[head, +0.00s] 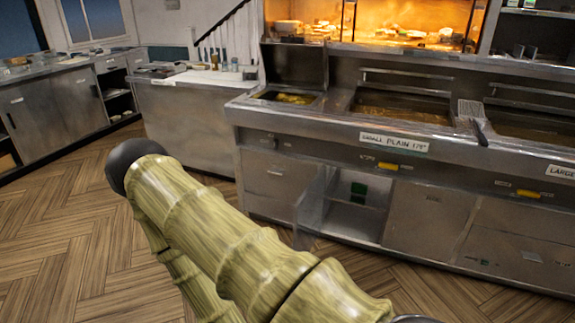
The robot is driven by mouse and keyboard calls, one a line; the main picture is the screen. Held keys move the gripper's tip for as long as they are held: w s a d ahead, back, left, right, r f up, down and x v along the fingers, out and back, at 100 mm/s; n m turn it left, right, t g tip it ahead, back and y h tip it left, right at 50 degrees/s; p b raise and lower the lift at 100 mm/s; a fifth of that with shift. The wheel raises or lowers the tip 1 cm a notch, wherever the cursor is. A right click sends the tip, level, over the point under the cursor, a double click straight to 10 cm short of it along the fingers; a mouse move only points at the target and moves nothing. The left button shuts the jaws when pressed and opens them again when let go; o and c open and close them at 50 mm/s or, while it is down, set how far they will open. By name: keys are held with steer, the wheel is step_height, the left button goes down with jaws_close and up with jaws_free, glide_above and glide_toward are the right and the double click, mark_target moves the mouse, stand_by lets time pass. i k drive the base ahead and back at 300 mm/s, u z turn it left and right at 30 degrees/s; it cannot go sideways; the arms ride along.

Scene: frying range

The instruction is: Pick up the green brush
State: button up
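I cannot make out a green brush for certain. A small dark green object (358,189) shows inside the open cabinet (345,221) under the fryer range, on or just above its shelf. It is too small to tell whether it is the brush. My arm crosses the lower middle of the view. My gripper is not in view, so its state and distance to the green object are hidden.
A steel fryer range (420,165) runs along the right, with oil vats and a lit food warmer (375,25) behind. The cabinet's door (313,205) stands open towards me. A white-topped counter (195,115) stands left of it. The wooden floor (60,215) at left is clear.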

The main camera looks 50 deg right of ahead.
mark_target(357, 189)
steer(key=z, duration=0.1)
steer(key=i, duration=1.1)
steer(key=z, duration=0.45)
steer(key=i, duration=1.6)
steer(key=z, duration=1.45)
steer(key=i, duration=0.8)
steer(key=z, duration=1.2)
steer(key=i, duration=0.3)
steer(key=z, duration=0.3)
